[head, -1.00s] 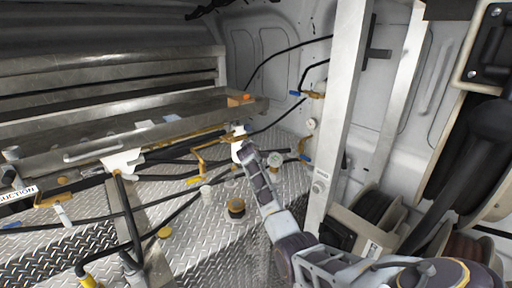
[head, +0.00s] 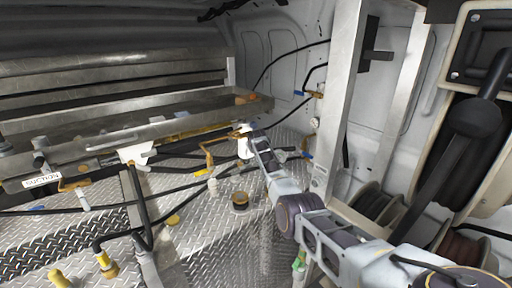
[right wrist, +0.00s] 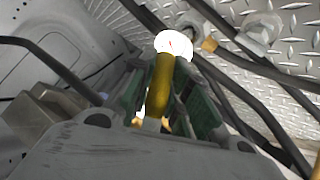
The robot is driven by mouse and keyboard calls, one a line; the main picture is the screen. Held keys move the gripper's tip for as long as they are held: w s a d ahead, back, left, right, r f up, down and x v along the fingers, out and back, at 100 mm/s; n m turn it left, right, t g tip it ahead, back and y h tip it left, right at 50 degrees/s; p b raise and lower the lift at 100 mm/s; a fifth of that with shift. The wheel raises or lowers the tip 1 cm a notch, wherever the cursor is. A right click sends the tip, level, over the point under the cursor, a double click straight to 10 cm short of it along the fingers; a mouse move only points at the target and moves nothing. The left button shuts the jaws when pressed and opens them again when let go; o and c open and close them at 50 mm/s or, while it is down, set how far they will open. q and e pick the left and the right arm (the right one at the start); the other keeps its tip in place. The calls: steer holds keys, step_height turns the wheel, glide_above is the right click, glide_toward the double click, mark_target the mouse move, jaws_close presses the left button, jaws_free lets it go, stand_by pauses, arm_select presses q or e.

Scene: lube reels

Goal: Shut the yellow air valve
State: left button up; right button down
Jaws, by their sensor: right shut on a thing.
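My right gripper (right wrist: 166,92) has its dark green fingers closed around an upright yellow piece (right wrist: 160,82), which looks like the handle of the yellow air valve. A round white face with a red mark (right wrist: 173,43) shows just beyond the fingertips. In the head view, my right arm reaches from the lower right and its gripper (head: 251,140) is at the pipework beneath the front of the metal tray. There the gripper hides the valve, and its handle angle cannot be told. My left gripper is not in view.
A metal tray (head: 110,128) overhangs the pipework. Black hoses (head: 140,210) cross the diamond-plate floor (head: 215,245). A steel post (head: 338,100) stands right of the gripper, with hose reels (head: 375,203) beyond it. A black and brass fitting (head: 240,201) stands on the floor.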

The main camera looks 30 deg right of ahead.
steer(key=shift+s+a+f+m+g+y+p, duration=0.15)
steer(key=shift+a+m+g+y+p, duration=0.15)
steer(key=shift+a+m+y+p, duration=0.45)
steer(key=shift+a+f+m+y+b, duration=0.1)
steer(key=shift+a+m+y+b, duration=0.15)
steer(key=shift+y, duration=0.35)
steer(key=shift+a+f+y+b, duration=0.1)
steer(key=shift+a+y, duration=0.25)
steer(key=shift+y, duration=0.2)
steer(key=c, duration=1.3)
jaws_free()
steer(key=shift+c, duration=0.2)
steer(key=shift+s+r, duration=0.1)
steer(key=shift+r, duration=0.1)
steer(key=d+v, duration=0.1)
steer(key=v, duration=1)
steer(key=shift+a+r, duration=0.25)
steer(key=shift+a, duration=0.25)
steer(key=shift+s, duration=0.15)
